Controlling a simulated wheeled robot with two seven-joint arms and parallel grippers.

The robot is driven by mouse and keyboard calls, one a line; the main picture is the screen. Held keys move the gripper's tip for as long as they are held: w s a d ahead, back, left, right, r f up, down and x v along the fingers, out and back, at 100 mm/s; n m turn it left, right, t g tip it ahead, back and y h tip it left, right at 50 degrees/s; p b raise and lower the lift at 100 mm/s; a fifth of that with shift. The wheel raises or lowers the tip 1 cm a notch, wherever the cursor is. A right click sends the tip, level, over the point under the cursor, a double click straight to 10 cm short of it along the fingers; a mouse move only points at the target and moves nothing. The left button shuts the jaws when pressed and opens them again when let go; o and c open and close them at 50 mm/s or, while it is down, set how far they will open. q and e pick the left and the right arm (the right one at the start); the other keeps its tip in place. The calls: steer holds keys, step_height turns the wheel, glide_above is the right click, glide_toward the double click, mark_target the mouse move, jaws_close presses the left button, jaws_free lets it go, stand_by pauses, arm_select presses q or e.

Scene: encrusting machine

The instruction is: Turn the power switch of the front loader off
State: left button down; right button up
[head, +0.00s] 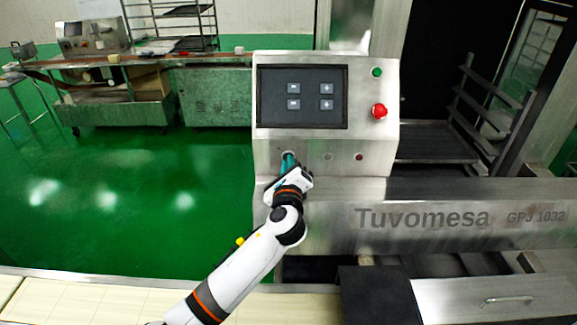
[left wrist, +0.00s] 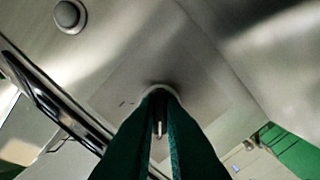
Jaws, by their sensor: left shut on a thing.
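The machine's steel control panel (head: 385,90) stands in front of me in the head view, with a dark screen (head: 302,96). My left gripper (head: 289,161) reaches up to the lower left of this panel. Its green fingers are shut on the power switch (left wrist: 158,92), a small knob on a round base at the panel face. The left wrist view shows both fingertips (left wrist: 160,100) around it, with a small metal piece between them. The fingers mostly hide the knob, so its turned angle cannot be told. My right gripper is not in view.
A red emergency button (head: 379,111) and a green button (head: 376,72) sit right of the screen. Two small round fittings are right of the gripper. A pale conveyor (head: 100,305) runs along the front. Green floor (head: 120,190) is open at left.

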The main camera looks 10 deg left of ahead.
arm_select(q)
steer(key=c, duration=1.5)
jaws_free()
steer(key=shift+s+d+b, duration=0.3)
steer(key=shift+s+d, duration=0.1)
steer(key=shift+s, duration=1.6)
steer(key=shift+s+d+b, duration=0.35)
steer(key=shift+s, duration=1.6)
steer(key=shift+s+d+b, duration=0.3)
steer(key=shift+s+d, duration=0.1)
steer(key=shift+s, duration=1.6)
